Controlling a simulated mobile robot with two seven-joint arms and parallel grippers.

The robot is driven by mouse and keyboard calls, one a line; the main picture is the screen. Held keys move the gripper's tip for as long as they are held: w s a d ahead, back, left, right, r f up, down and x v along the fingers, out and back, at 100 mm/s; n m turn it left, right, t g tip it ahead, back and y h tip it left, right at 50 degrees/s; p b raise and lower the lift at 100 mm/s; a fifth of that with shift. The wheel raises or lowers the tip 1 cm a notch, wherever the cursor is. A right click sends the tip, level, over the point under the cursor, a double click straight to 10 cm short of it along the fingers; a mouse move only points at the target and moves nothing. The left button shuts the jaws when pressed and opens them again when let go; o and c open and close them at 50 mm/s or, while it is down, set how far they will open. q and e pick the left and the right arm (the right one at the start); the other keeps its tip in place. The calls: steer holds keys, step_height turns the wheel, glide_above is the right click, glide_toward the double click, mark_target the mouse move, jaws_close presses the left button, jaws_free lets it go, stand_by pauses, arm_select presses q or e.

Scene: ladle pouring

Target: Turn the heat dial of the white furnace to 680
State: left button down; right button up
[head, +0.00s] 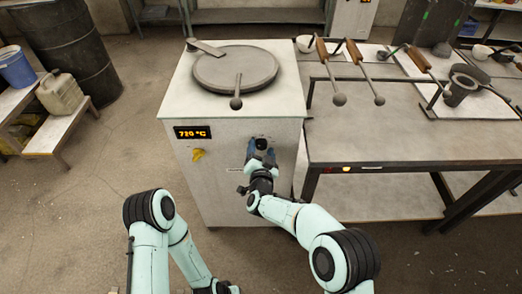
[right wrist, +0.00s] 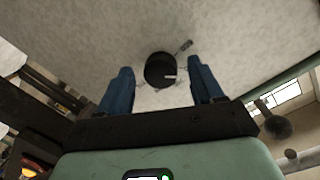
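The white furnace (head: 235,185) stands in the middle of the head view with a round grey lid (head: 236,68) on top. Its orange display (head: 192,132) appears to read 720 °C. The black heat dial (right wrist: 160,70) shows in the right wrist view with a pale mark on its face. My right gripper (head: 262,148) is at the furnace front. In the right wrist view its two blue fingers (right wrist: 160,85) are apart, one on each side of the dial, with gaps visible between them and it. My left gripper is not clearly visible; only my left arm shows at the bottom.
A metal table (head: 400,150) with several ladles stands close on the right. A black barrel (head: 68,55), a beige canister (head: 60,93) and a blue bucket (head: 15,66) are at the left. The floor left of the furnace is clear.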

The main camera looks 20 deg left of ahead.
arm_select(q)
steer(key=shift+s+d+r+g+p, duration=0.15)
steer(key=shift+s+d+r+p, duration=0.15)
steer(key=shift+s+r, duration=0.15)
steer(key=shift+s+d+r+g+p, duration=0.15)
steer(key=shift+s+r+p, duration=0.15)
steer(key=shift+s, duration=0.2)
arm_select(e)
steer(key=v, duration=1.3)
steer(key=shift+s, duration=0.25)
steer(key=shift+d, duration=0.1)
steer(key=s+d+f+g+h+p, duration=0.1)
steer(key=s+d+f+g+p, duration=0.35)
steer(key=d+f, duration=0.35)
steer(key=s+d+f+g+h+p, duration=0.1)
steer(key=s+d+f+g+p, duration=0.35)
steer(key=d+f, duration=0.4)
arm_select(q)
step_height(320, 180, up, 15)
steer(key=s+d+g+p, duration=0.1)
steer(key=p, duration=0.5)
steer(key=shift+s+g+h, duration=0.3)
steer(key=shift+s, duration=0.1)
arm_select(e)
steer(key=s+d+g, duration=0.4)
steer(key=s, duration=0.6)
steer(key=s+d+f+g+y, duration=0.1)
steer(key=s+d+g, duration=0.3)
steer(key=s, duration=0.7)
